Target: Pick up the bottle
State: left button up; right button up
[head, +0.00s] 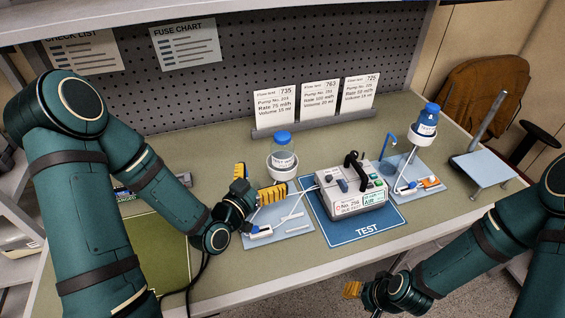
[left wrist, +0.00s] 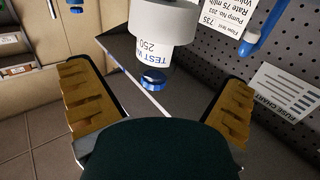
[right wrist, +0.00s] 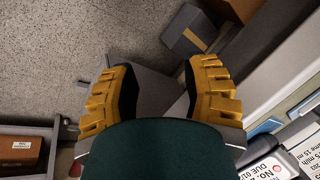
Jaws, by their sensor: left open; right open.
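A clear bottle (head: 284,153) with a blue cap sits upright in a white holder (head: 282,170) left of the pump (head: 352,195). A second, blue bottle (head: 429,115) sits in another white holder at the right. My left gripper (head: 257,183) is open and empty, just left of and below the clear bottle. The left wrist view shows a bottle with a "TEST" label (left wrist: 148,50) and blue cap ahead of the spread fingers (left wrist: 155,78), apart from them. My right gripper (head: 352,290) is open and empty, low in front of the table; its spread fingers (right wrist: 162,80) face the floor.
Three cards (head: 318,98) stand behind on a grey rail. The pump rests on a blue TEST mat (head: 368,230) between two light-blue plates with tubing. A pegboard (head: 235,85) closes the back. A stand (head: 485,168) is at the right; a green mat (head: 160,250) lies left.

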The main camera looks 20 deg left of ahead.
aim_at(277, 163)
pick_arm(q)
jog(key=shift+b+x, duration=1.05)
jog(key=shift+b, duration=2.65)
jog(key=shift+x, duration=4.05)
jog(key=shift+r, duration=0.1)
jog(key=c, duration=1.1)
jog(key=shift+c, duration=0.2)
